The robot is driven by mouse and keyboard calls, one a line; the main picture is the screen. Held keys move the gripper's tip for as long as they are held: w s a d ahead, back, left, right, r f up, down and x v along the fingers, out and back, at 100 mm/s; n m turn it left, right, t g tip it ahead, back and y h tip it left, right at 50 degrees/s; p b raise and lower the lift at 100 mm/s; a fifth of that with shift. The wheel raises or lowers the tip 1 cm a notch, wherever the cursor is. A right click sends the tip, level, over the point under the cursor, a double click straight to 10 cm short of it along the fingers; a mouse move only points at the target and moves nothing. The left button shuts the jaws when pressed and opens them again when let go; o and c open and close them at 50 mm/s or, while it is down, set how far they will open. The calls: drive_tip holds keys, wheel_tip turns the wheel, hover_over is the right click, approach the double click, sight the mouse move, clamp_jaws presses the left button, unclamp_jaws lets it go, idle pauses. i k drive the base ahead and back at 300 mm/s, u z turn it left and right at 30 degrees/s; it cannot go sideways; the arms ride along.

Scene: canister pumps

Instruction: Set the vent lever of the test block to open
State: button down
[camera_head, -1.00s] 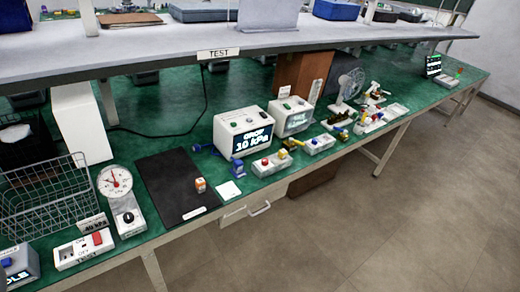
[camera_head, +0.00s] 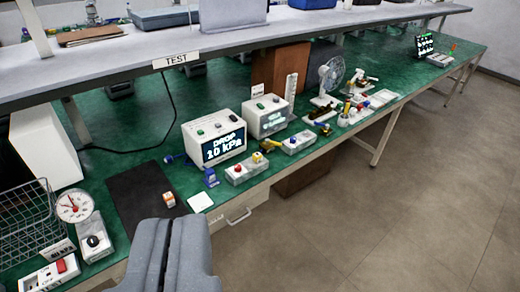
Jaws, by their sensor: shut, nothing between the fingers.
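My gripper (camera_head: 171,228) is at the bottom of the view, grey, with its two fingers shut together and nothing between them. It shows in front of the bench's near edge. A small light block with a red and a yellow knob (camera_head: 246,170) sits near the bench edge, in front of a white box whose display reads "DROP 10 kPa" (camera_head: 214,140). A similar light block with a yellow part (camera_head: 298,142) stands to its right. I cannot tell for sure which block is the test block. A vent lever and its position are too small to make out.
A shelf marked "TEST" (camera_head: 176,60) overhangs the green bench. A wire basket (camera_head: 28,225), dial gauge (camera_head: 74,207) and red switch box (camera_head: 48,276) stand at left. A black mat (camera_head: 136,200) lies mid-bench. A fan (camera_head: 330,76) stands farther right. Open floor lies at right.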

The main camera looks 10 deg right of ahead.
sight(268, 141)
drive_tip(key=z, duration=0.15)
drive_tip(key=i, duration=1)
drive_tip(key=u, duration=0.1)
